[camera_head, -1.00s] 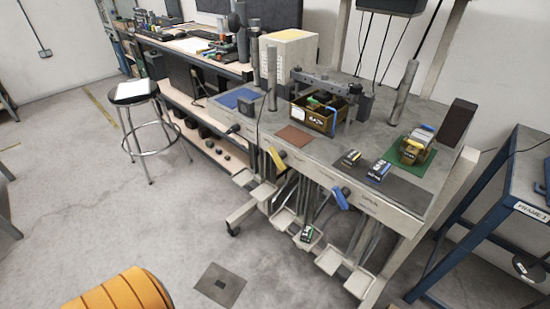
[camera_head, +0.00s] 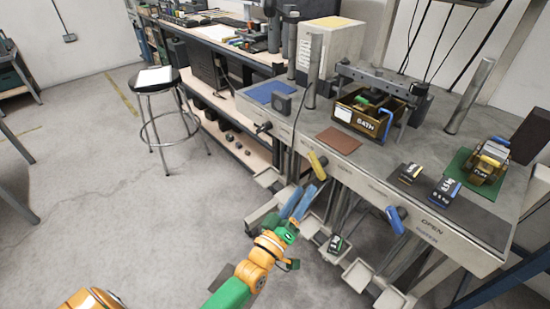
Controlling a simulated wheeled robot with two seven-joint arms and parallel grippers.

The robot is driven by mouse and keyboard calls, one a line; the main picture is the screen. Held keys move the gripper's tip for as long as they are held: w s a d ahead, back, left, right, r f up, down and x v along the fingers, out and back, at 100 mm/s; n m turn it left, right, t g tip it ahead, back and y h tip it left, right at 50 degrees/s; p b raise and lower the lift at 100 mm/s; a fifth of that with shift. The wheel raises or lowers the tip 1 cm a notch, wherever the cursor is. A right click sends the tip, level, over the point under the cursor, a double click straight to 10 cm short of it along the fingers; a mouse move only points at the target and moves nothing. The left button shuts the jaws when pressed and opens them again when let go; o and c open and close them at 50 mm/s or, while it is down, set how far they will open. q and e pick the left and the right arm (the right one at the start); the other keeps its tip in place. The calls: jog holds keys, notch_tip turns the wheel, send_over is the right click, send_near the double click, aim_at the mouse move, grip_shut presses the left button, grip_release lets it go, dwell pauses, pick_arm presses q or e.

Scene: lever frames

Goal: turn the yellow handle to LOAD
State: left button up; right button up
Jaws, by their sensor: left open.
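The yellow handle (camera_head: 318,165) sits on the front edge of the grey bench, left of its middle in the head view. It is tilted, with its upper end to the left. Any lettering beside it is too small to read. My left gripper (camera_head: 302,190) has blue fingers and is open and empty. In the picture it is just below and left of the yellow handle, and it appears apart from it. My right gripper is not in view.
A black handle (camera_head: 263,127) is to the left on the same front edge, and a blue handle (camera_head: 396,219) to the right. Small trays (camera_head: 359,274) hang below the bench. A stool (camera_head: 158,82) stands at the left on open floor.

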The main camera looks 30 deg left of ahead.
aim_at(314, 168)
pick_arm(q)
jog(key=r, duration=0.2)
jog(key=w+r+t, duration=0.1)
jog(key=shift+a+r+n, duration=0.3)
jog(key=shift+r+n, duration=0.1)
jog(key=x, duration=0.5)
jog(key=shift+w+d+f, duration=0.15)
jog(key=shift+w+d, duration=0.15)
jog(key=shift+w, duration=0.05)
jog(key=shift+s, duration=0.1)
jog(key=shift+c, duration=0.2)
grip_shut()
